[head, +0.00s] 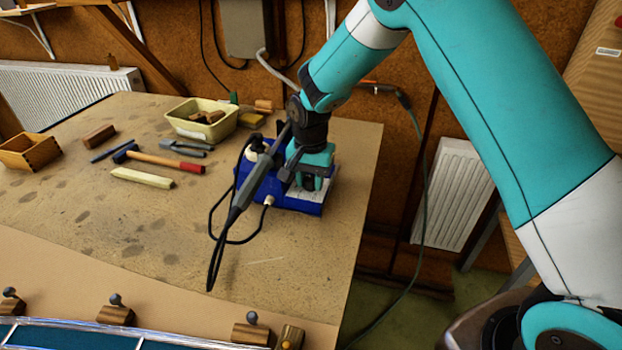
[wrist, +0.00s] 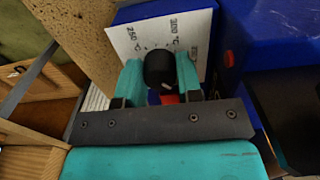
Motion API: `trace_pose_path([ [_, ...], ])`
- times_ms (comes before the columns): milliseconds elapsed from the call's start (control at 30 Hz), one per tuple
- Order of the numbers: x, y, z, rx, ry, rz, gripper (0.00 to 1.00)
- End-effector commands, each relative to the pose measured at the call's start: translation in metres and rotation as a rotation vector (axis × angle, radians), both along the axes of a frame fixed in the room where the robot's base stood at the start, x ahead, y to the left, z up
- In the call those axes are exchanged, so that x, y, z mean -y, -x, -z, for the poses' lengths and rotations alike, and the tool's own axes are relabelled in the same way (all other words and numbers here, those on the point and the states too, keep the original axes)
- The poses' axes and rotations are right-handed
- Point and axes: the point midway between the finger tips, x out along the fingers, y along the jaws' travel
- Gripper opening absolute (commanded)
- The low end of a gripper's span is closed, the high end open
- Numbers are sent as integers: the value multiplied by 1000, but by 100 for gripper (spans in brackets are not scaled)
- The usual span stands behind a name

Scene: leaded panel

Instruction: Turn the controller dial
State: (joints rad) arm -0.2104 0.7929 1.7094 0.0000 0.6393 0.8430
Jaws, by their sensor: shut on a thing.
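The controller is a blue box (head: 307,205) near the right edge of the workbench, partly hidden by my gripper in the head view. In the wrist view its white face plate (wrist: 133,42) carries temperature marks, with 250 and 300 readable. The black dial (wrist: 160,69) sits on that plate. My gripper (wrist: 160,78) has its two teal fingers on either side of the dial and is shut on it. In the head view my gripper (head: 312,172) points down at the controller's front, and the dial is mostly hidden there.
A grey soldering iron (head: 243,197) with a looping black cable rests at the controller's left. A yellow tub (head: 190,130), a red-ended hammer (head: 165,161) and wooden blocks lie farther left. Bare bench lies between.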

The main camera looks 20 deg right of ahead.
Motion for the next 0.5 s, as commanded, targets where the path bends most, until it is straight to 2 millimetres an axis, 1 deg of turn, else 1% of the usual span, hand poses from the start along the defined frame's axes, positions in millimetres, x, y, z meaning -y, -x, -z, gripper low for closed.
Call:
trace_pose_path([
  [200,0,0,0,-1,0,43,9],
  [500,0,0,0,-1,0,49,9],
])
